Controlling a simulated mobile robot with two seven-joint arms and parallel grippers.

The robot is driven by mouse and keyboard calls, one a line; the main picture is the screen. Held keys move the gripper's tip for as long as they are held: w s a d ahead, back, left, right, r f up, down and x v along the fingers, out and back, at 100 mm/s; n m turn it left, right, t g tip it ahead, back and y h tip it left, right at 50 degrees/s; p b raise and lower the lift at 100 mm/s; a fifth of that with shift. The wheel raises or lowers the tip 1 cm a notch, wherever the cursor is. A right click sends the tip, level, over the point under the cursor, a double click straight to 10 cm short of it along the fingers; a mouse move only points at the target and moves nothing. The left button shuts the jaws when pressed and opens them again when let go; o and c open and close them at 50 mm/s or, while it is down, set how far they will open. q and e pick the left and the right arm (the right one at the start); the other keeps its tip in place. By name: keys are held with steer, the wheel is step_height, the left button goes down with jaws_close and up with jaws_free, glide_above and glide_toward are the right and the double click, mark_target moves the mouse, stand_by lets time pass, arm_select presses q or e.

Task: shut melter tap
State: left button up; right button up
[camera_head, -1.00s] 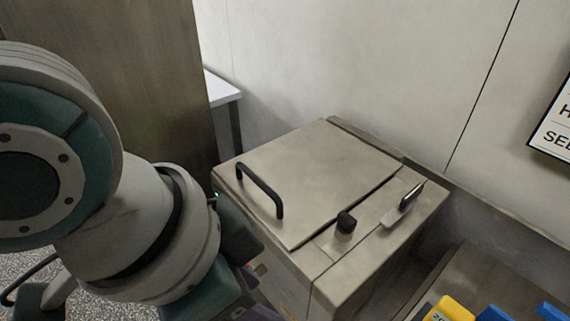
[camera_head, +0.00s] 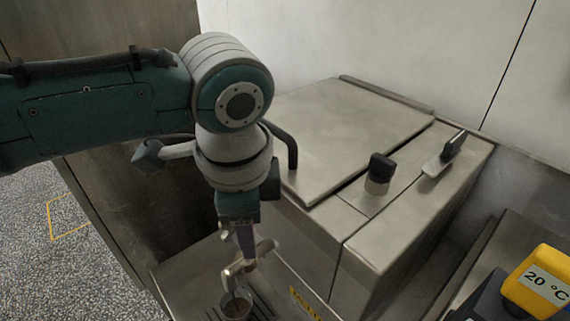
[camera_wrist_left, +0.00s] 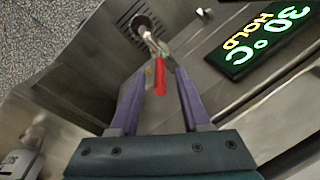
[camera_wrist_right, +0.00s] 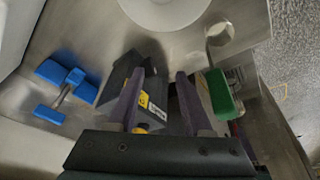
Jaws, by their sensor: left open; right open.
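The melter (camera_head: 370,215) is a steel box with a lid. Its metal tap (camera_head: 243,266) sticks out low at the front, above a small cup (camera_head: 236,306). In the left wrist view the tap's red lever (camera_wrist_left: 160,78) lies between the two fingers of my left gripper (camera_wrist_left: 159,88), with a gap on either side. The gripper is open; in the head view it points down at the tap, and the arm hides the lever there. My right gripper (camera_wrist_right: 158,80) is open and empty in its wrist view, outside the head view.
A black knob (camera_head: 379,168) and a scraper (camera_head: 445,155) are on the melter top. A lit display (camera_wrist_left: 262,38) reads 30 °C HOLD. The right wrist view shows a blue-handled tap (camera_wrist_right: 66,88), a green handle (camera_wrist_right: 220,95) and a dark box (camera_wrist_right: 155,65) near the right fingers.

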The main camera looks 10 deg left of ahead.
arm_select(q)
steer(key=shift+w+f, duration=0.2)
steer(key=shift+f, duration=1)
jaws_close()
steer(key=shift+a, duration=0.1)
stand_by(0.5)
